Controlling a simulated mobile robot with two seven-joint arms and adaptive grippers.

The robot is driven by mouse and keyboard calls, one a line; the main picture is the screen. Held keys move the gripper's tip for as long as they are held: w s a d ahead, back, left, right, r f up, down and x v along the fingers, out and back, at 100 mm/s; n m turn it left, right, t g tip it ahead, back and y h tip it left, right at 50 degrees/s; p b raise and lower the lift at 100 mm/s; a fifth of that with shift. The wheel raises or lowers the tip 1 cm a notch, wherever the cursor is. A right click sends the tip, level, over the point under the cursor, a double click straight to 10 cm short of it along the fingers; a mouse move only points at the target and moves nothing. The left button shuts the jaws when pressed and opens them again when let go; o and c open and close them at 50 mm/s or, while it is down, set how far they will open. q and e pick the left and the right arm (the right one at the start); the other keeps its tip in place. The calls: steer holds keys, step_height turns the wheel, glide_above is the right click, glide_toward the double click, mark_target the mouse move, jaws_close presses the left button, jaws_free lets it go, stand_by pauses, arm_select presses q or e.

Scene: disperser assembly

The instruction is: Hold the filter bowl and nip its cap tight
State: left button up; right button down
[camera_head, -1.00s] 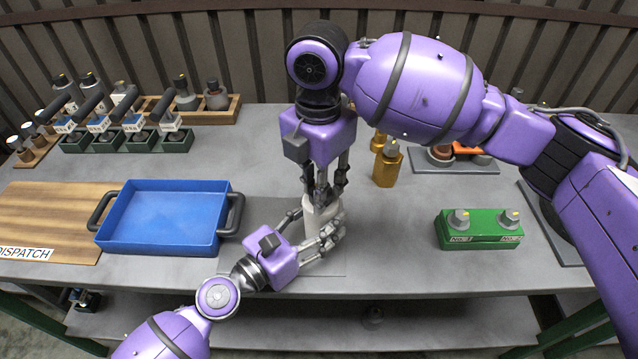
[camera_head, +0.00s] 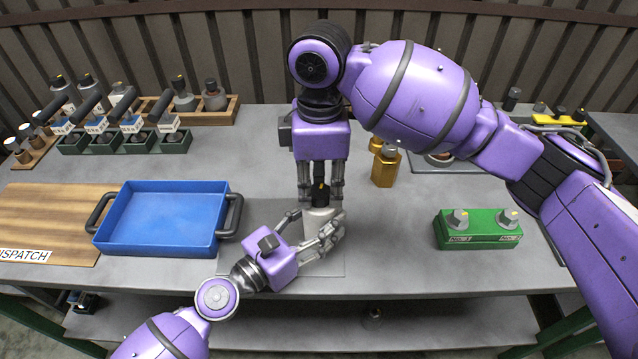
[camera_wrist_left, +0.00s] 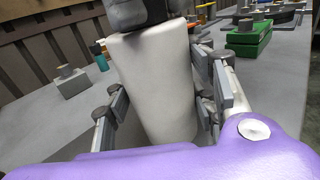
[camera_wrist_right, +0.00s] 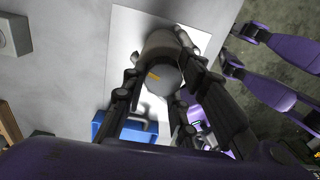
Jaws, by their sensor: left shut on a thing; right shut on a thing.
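The filter bowl (camera_head: 319,222) is a pale, tapered cylinder standing upright on the bench's grey mat. My left gripper (camera_head: 312,230) is shut around its side, and its fingers flank the bowl (camera_wrist_left: 156,85) in the left wrist view. The dark cap (camera_head: 320,193) sits on top of the bowl. My right gripper (camera_head: 321,184) points straight down from above, shut on the cap. In the right wrist view the cap (camera_wrist_right: 166,82) shows a yellow mark between the fingers. The seam between cap and bowl is too small to judge.
A blue tray (camera_head: 232,238) and a wooden DISPATCH board (camera_head: 50,205) lie to the left. A green block (camera_head: 480,238) with two grey knobs stands to the right. A brass part (camera_head: 386,170) stands close behind, right of my right gripper. Racks of parts fill the back left.

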mark_target(322, 188)
arm_select(q)
steer(key=shift+s+d, duration=0.25)
arm_select(e)
steer(key=shift+w+d+r+m, duration=0.1)
steer(key=shift+w+m, duration=0.05)
steer(key=shift+m, duration=0.65)
steer(key=shift+w+d+m, duration=0.1)
steer(key=shift+w+m, duration=0.05)
steer(key=shift+m, duration=0.65)
arm_select(q)
steer(key=shift+f, duration=0.1)
arm_select(e)
steer(key=c, duration=1.6)
jaws_free()
steer(key=shift+s, duration=0.1)
arm_select(q)
steer(key=shift+w+a, duration=0.15)
arm_select(e)
steer(key=shift+s, duration=0.1)
arm_select(q)
steer(key=shift+a, duration=0.1)
arm_select(e)
step_height(322, 188, up, 12)
arm_select(q)
steer(key=o, duration=1.7)
steer(key=shift+w, duration=0.1)
steer(key=shift+c, duration=0.2)
